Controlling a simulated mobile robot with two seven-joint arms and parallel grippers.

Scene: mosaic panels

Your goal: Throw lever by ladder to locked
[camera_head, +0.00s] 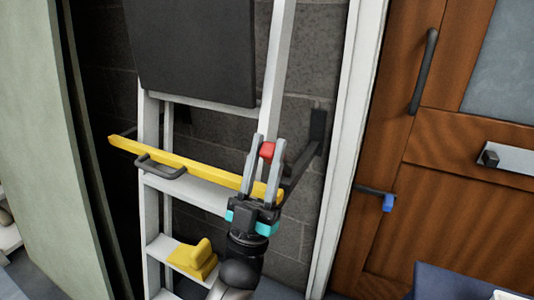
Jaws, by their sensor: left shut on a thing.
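A white ladder (149,215) stands against the dark block wall. My left gripper (265,150) reaches up from below and is shut on this red piece, with one finger on each side. The gripper and its wrist hide part of what is behind. I cannot read any locked marking. My right gripper is not in view.
A yellow bar (205,173) with a black handle (160,167) crosses the ladder. A black bracket (318,130) is behind my gripper. A yellow object (195,260) rests on a lower step. A wooden door (440,150) and a blue-ended lever (389,203) are at right.

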